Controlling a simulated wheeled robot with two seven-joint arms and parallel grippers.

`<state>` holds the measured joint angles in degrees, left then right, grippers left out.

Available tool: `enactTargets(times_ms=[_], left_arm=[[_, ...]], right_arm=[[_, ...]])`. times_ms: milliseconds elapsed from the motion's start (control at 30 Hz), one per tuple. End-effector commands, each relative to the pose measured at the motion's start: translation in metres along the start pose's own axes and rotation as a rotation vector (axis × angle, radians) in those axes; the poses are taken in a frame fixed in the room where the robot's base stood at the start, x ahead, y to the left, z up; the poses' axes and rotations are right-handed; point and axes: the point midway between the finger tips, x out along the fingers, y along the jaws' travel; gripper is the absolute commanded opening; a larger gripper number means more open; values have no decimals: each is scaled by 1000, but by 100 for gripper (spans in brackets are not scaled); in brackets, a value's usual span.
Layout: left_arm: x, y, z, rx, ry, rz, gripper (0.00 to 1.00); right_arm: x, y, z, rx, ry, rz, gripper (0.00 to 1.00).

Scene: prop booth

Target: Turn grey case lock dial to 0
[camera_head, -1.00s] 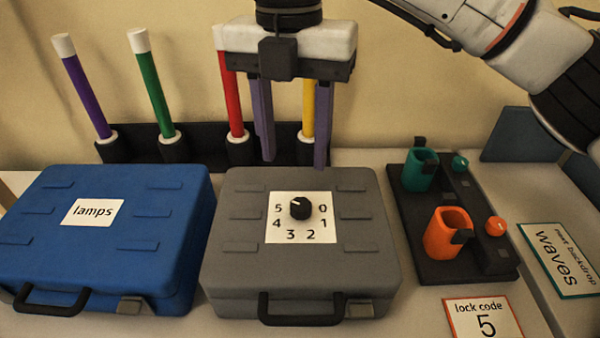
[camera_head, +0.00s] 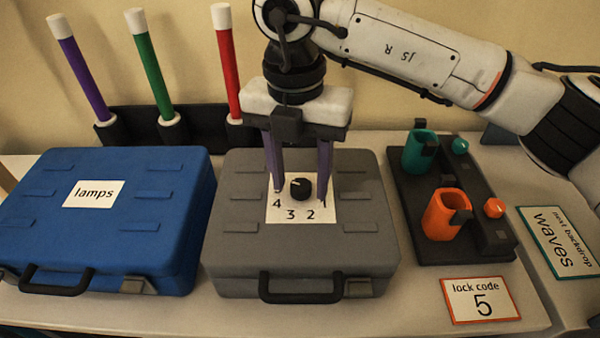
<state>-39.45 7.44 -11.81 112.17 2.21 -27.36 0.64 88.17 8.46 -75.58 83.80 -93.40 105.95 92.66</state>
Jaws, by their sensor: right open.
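The grey case (camera_head: 245,240) lies flat on the table, in the middle of the view. On its lid a white label (camera_head: 301,217) surrounds a black lock dial (camera_head: 301,188). A small pale mark on the dial points to the upper left. My right gripper (camera_head: 300,193) points down over the label, open, with one purple finger on each side of the dial. I cannot tell whether the fingers touch it. My left gripper is not in view.
A blue case (camera_head: 150,240) marked "lamps" lies close on the left. A dark board (camera_head: 410,230) with teal and orange cups stands on the right. Coloured rods (camera_head: 150,80) stand in a rack behind.

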Motion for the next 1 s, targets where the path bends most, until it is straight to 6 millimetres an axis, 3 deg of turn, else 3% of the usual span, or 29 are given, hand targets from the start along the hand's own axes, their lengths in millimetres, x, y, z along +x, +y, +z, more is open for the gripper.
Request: enactTargets(times_ms=[67,300,667,1000], left_arm=[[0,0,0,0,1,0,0],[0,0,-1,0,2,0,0],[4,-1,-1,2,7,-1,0],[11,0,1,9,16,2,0]], right_arm=[[0,0,0,0,0,0,41],[0,0,0,0,1,0,4],[0,0,0,-64,-1,-1,4],[2,0,0,-317,-11,-2,4]])
